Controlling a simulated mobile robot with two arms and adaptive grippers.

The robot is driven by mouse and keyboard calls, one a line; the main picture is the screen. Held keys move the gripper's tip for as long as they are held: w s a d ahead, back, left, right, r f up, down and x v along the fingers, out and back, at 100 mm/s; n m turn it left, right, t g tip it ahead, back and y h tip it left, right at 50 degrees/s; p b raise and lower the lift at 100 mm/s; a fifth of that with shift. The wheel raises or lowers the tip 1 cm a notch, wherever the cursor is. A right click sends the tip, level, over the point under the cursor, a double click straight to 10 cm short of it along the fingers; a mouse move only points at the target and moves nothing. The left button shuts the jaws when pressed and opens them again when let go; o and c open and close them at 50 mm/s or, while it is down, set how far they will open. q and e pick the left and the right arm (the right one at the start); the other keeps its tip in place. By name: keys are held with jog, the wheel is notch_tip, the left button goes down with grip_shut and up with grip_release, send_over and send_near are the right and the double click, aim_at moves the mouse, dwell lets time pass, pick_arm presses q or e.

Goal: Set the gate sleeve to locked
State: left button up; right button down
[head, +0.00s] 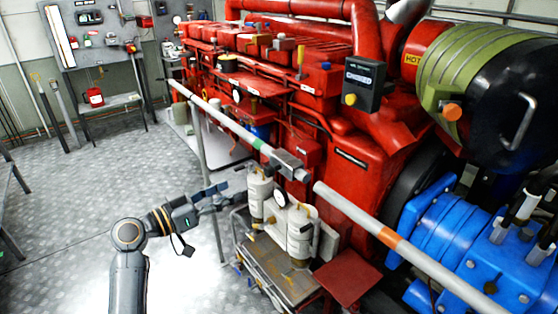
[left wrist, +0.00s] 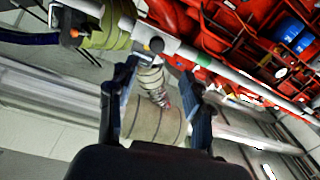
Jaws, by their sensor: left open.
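The gate sleeve (head: 285,158) is a grey metal piece on the handrail in front of the red engine. It sits at the end of the left rail (head: 235,128), just right of its green band. A small gap shows between it and the right rail (head: 400,245), which has an orange band. In the left wrist view the sleeve (left wrist: 142,36) carries a dark round knob, seen beyond my fingers. My left gripper (head: 236,193) is open and empty, left of and below the sleeve, apart from it. My right gripper is out of view.
White filter canisters (head: 300,232) and a gauge stand on a cart (head: 285,275) below the rail, close to my left gripper. The red engine (head: 330,120) is behind the rail, and a blue pump (head: 450,240) is at right.

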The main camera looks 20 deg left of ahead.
aim_at(266, 173)
pick_arm(q)
jog(key=p+x, duration=0.5)
jog(key=x, duration=0.7)
jog(key=shift+d+r, duration=0.15)
jog(key=shift+d, duration=0.1)
jog(key=shift+w+d, duration=0.2)
jog(key=shift+w, duration=0.1)
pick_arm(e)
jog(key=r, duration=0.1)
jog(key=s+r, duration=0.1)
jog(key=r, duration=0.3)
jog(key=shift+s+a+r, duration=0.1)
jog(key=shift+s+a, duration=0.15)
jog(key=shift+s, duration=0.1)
pick_arm(q)
grip_shut()
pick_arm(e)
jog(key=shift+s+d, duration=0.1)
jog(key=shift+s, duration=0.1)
